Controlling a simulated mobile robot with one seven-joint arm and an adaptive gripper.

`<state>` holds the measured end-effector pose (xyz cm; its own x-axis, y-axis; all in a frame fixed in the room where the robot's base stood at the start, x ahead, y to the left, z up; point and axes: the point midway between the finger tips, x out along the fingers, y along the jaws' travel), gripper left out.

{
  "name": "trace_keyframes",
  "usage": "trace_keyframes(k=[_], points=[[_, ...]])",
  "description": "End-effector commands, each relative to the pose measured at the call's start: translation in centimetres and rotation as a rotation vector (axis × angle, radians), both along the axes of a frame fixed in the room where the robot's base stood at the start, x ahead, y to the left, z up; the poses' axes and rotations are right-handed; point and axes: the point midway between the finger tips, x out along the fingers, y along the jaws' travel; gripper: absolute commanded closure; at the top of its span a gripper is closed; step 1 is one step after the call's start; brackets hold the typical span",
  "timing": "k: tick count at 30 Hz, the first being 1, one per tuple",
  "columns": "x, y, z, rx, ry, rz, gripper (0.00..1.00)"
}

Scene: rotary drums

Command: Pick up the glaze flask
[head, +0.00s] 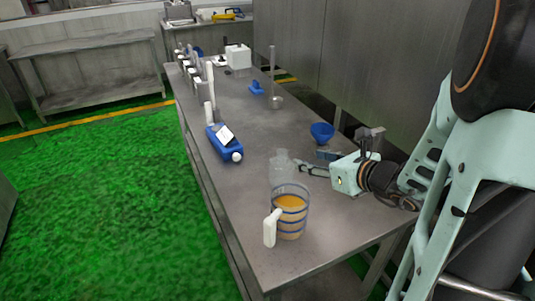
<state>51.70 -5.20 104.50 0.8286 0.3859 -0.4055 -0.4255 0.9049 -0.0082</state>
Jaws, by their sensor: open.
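A clear, pale flask (281,168) stands on the steel table (290,265) in the head view, its lower part hidden behind a jug. It looks like the glaze flask, though I see no label. The jug (290,216) is transparent with blue bands, a white handle and orange contents, and stands just in front of the flask. My gripper (309,162) is open and empty, just right of the flask, its fingers pointing left towards it. A small gap seems to lie between fingertips and flask; exact depth is hard to tell.
A blue bowl (322,132) sits behind my gripper. A blue device (224,142) lies near the table's left edge. A beaker (276,102), a small blue item (257,88) and a white box (238,56) stand farther back. The table's front end is clear.

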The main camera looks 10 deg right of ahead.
Motion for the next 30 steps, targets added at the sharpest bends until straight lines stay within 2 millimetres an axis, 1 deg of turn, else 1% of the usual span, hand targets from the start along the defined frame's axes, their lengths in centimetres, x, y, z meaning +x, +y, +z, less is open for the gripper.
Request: trace_keyframes(k=[1,2,5,8,15,23,30], points=[[0.0,0.0,-1.0,0.008,-0.002,-0.007,0.54],[0.1,0.1,-1.2,0.012,-0.005,-0.010,0.54],[0.3,0.4,-1.8,0.016,-0.014,-0.015,0.54],[0.9,0.9,-2.3,0.019,-0.017,-0.014,0.54],[4.1,2.4,-3.6,0.018,-0.018,-0.011,0.54],[5.8,3.2,-4.4,0.018,-0.017,-0.013,0.54],[8.6,4.6,-5.6,0.019,-0.017,-0.012,0.54]])
